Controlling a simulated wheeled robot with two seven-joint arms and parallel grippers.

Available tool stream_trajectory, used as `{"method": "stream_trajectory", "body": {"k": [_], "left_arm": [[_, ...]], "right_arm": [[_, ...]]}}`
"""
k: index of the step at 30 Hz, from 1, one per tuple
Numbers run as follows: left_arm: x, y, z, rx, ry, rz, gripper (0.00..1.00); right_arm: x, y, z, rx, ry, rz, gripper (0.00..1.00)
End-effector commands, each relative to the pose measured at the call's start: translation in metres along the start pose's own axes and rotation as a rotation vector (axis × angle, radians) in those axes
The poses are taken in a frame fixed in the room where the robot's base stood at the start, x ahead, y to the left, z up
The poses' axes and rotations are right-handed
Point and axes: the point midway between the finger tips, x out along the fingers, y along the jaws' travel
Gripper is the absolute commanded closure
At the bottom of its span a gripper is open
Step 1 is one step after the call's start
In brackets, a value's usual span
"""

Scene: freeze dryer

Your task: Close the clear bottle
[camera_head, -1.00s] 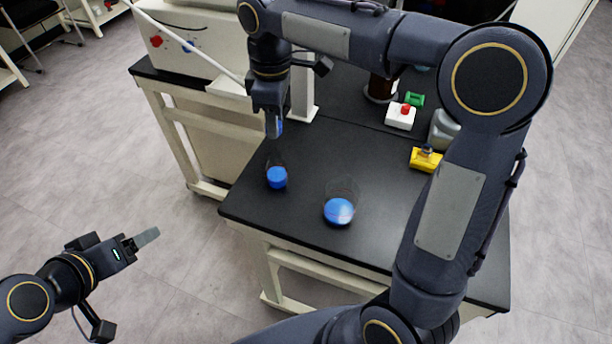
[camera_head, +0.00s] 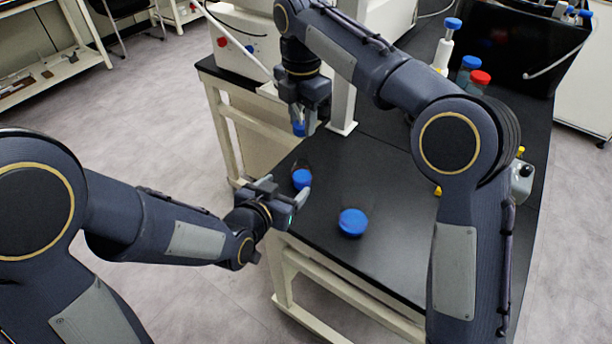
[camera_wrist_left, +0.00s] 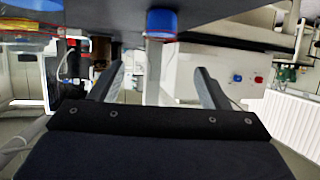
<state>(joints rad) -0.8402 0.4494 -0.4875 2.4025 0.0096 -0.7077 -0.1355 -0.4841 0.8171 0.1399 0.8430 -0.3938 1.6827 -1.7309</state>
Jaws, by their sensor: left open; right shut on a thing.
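The clear bottle (camera_head: 302,179) with blue liquid stands upright near the table's left edge. A blue patch ahead of the fingers in the left wrist view (camera_wrist_left: 162,22) looks like its liquid. My left gripper (camera_head: 290,189) is open beside the bottle, close to its near side; the fingers also show spread and empty in the left wrist view (camera_wrist_left: 160,75). My right gripper (camera_head: 303,117) points down above the bottle, shut on a small blue cap (camera_head: 299,130). A gap shows between cap and bottle. The bottle's clear neck is hard to see.
A white machine (camera_head: 240,40) is behind on the left. Bottles with blue and red caps (camera_head: 479,80) stand at the back. My right arm spans the table's right side.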

Motion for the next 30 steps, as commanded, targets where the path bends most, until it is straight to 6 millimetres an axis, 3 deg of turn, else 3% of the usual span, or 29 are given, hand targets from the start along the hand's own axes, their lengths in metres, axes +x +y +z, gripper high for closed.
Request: {"method": "stream_trajectory", "body": {"k": [8,21,30], "left_arm": [[0.015,0.0,0.0,0.0,-0.002,-0.001,0.3],[0.094,0.0,0.002,0.0,-0.003,0.001,0.3],[0.119,0.0,0.0,-0.003,-0.001,0.001,0.3]], "right_arm": [[0.0,0.0,0.0,0.002,0.0,0.001,0.91],[0.0,0.0,0.0,0.003,0.0,0.001,0.91],[0.0,0.0,0.0,0.003,0.0,0.001,0.91]]}}
